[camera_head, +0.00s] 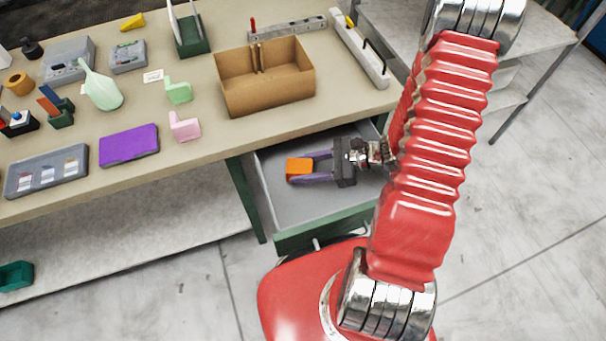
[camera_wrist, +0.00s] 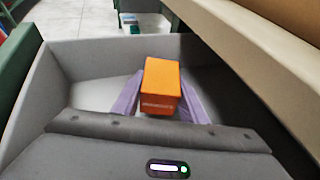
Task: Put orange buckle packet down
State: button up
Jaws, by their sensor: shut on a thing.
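The orange buckle packet (camera_head: 299,169) is a small orange box between the purple fingers of my gripper (camera_head: 312,168). My gripper is shut on it, inside the open drawer (camera_head: 290,227) under the bench top. In the wrist view the packet (camera_wrist: 161,88) sits between the two purple fingertips (camera_wrist: 160,98), with a faint pale label on its near face. The grey drawer walls (camera_wrist: 75,55) surround it. I cannot tell whether the packet touches the drawer floor.
The bench top (camera_head: 190,140) overhangs the drawer's back. The drawer floor around the packet looks clear.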

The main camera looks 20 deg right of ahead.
jog(key=shift+f, duration=1.8)
jog(key=shift+f, duration=0.1)
jog(key=o, duration=1.1)
jog(key=shift+o, duration=0.2)
jog(key=shift+v, duration=3.85)
jog(key=shift+a, duration=0.1)
